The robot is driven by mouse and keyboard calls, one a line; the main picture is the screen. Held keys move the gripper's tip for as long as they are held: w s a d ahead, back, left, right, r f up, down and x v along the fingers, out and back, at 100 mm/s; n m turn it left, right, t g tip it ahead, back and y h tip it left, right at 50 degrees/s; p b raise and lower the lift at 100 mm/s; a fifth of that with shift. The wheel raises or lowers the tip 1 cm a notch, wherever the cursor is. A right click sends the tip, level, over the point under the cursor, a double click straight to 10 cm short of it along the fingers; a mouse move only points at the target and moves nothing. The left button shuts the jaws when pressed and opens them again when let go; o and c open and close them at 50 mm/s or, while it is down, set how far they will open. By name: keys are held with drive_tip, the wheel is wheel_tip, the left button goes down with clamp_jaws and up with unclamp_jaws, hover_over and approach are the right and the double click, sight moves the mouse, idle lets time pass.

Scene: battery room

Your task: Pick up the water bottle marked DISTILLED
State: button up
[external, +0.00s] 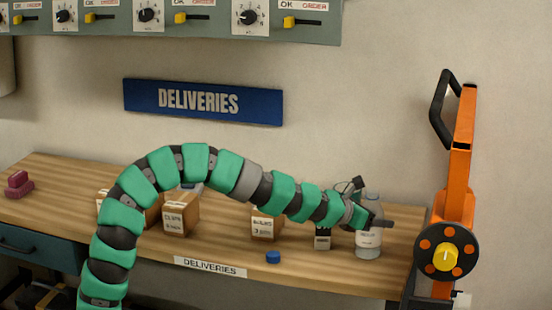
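A clear, pale bottle (368,242) with a whitish label stands upright near the right end of the wooden bench. The label's print is too small to read, so I cannot confirm DISTILLED. My gripper (376,204) is at the bottle's upper part, coming from the left. Its two dark fingers are spread apart, one up by the bottle's top and one across its front at shoulder height. I cannot tell whether either finger touches the bottle. The gripper hides part of the bottle's left side and shoulder.
A small dark container with a pale label (322,242) stands left of the bottle. Cardboard boxes (181,221) (266,228) and a blue cap-like piece (273,257) are on the bench (330,268). An orange jack-like device (458,190) stands close at right.

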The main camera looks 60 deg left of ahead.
sight(377, 205)
drive_tip(key=shift+c, duration=0.2)
drive_tip(key=shift+r+p, duration=1.2)
drive_tip(key=shift+r, duration=0.55)
drive_tip(key=shift+s+a+r+p, duration=0.15)
drive_tip(key=shift+s+r, duration=0.1)
drive_tip(key=shift+s, duration=2.4)
drive_tip(key=shift+s+d+r+p, duration=0.15)
drive_tip(key=shift+s+r, duration=0.1)
drive_tip(key=shift+s, duration=2.4)
drive_tip(key=shift+s+a+r+p, duration=0.15)
drive_tip(key=shift+s+r, duration=0.1)
drive_tip(key=shift+s, duration=2.4)
